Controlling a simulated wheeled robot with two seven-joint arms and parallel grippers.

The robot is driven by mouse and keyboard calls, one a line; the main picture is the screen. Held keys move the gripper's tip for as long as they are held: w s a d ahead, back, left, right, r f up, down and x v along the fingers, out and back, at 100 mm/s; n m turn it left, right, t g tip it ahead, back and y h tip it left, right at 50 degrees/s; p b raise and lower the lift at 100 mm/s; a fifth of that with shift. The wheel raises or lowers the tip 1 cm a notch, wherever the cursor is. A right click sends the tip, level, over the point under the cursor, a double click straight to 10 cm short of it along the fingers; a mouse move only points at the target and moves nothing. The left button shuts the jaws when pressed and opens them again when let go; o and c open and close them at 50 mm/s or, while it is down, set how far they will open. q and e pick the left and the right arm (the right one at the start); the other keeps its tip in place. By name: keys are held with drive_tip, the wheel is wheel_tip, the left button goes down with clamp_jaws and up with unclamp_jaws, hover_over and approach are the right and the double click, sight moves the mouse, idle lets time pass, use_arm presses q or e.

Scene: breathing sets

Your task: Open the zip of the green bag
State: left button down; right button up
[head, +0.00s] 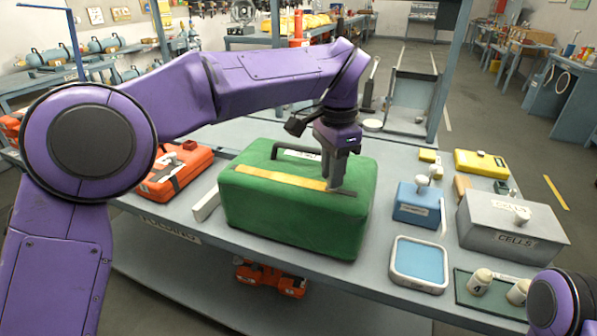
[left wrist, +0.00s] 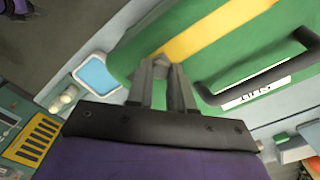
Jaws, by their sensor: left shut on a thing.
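The green bag (head: 290,220) stands on the grey table, and its top also shows in the left wrist view (left wrist: 150,55). A yellow zip strip (head: 275,178) runs along its top, with a dark line continuing past the strip's right end. My left gripper (head: 336,186) points down at that right end. In the left wrist view its fingers (left wrist: 162,85) are close together on a small grey zip pull (left wrist: 163,62), largely hidden between them. The bag's black handle (left wrist: 255,78) lies beside the strip. My right gripper is out of view; only part of my right arm shows.
An orange case (head: 180,172) lies left of the bag. To the right are a blue box (head: 417,212), a blue-lined tray (head: 395,262), a grey "CELLS" box (head: 500,240) and a yellow case (head: 480,163). A small white block (head: 206,205) sits close by the bag's left side.

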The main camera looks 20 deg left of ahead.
sight(346, 194)
use_arm(q)
drive_tip(key=shift+s+d, duration=0.15)
drive_tip(key=shift+d, duration=1.45)
drive_tip(key=c, duration=1)
unclamp_jaws()
drive_tip(key=shift+s, duration=0.1)
wheel_tip(346, 194, up, 11)
drive_tip(key=shift+f+p, duration=0.2)
drive_tip(key=shift+p, duration=0.95)
